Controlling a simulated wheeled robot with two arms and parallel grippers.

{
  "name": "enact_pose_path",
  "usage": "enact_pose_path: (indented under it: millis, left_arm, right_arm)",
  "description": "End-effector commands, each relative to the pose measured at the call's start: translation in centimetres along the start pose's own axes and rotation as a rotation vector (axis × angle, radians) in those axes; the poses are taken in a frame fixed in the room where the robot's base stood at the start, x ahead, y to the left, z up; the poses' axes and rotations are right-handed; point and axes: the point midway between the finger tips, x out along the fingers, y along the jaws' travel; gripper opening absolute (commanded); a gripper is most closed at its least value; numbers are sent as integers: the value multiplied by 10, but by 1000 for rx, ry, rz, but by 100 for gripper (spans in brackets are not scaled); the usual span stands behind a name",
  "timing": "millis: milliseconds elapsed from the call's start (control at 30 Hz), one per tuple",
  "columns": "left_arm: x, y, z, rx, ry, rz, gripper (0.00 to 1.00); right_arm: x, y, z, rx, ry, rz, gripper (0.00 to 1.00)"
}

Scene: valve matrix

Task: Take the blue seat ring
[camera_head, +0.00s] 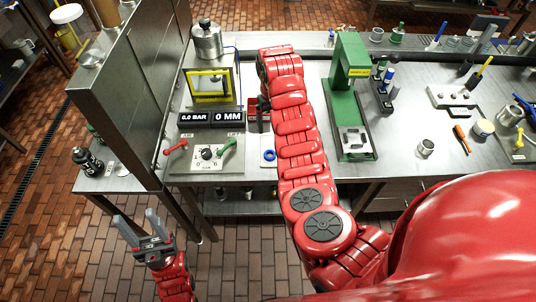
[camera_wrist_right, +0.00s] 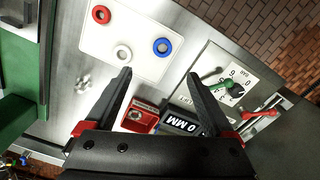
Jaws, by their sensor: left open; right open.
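The blue seat ring (camera_wrist_right: 162,46) lies on a white plate (camera_wrist_right: 120,60) in the right wrist view, toward the plate's right side. It also shows in the head view (camera_head: 269,155), just left of my right arm. A red ring (camera_wrist_right: 101,14) and a pale ring (camera_wrist_right: 122,52) lie on the same plate. My right gripper (camera_wrist_right: 163,78) is open and empty, its fingers pointing toward the plate and apart from the ring. In the head view its fingers are mostly hidden by my arm. My left gripper (camera_head: 142,229) is open and empty over the floor at lower left.
A control panel with a dial (camera_head: 207,153), a red lever (camera_head: 175,147) and a green lever (camera_head: 228,147) stands left of the plate. Displays (camera_head: 211,117) sit behind it. A green press (camera_head: 350,95) stands right of my arm.

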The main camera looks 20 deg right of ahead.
Motion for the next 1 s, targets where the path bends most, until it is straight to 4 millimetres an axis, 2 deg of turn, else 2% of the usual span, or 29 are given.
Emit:
enact_pose_path:
  millis: [300,400,633,700,867,1000]
  left_arm:
    - [10,0,-2,0,0,0,56]
    - [0,0,0,0,0,0,56]
    - [-12,1,2,0,0,0,56]
    - [-32,2,6,0,0,0,56]
    - [-54,3,9,0,0,0,56]
    - [-51,2,8,0,0,0,56]
  right_arm:
    - [14,0,0,6,11,-8,88]
    - [28,0,-1,6,8,-8,88]
    - [44,-1,-1,6,12,-9,88]
    - [64,-2,-2,4,11,-6,88]
    - [94,-2,-2,5,10,-6,88]
    - [107,-2,-2,4,8,-6,88]
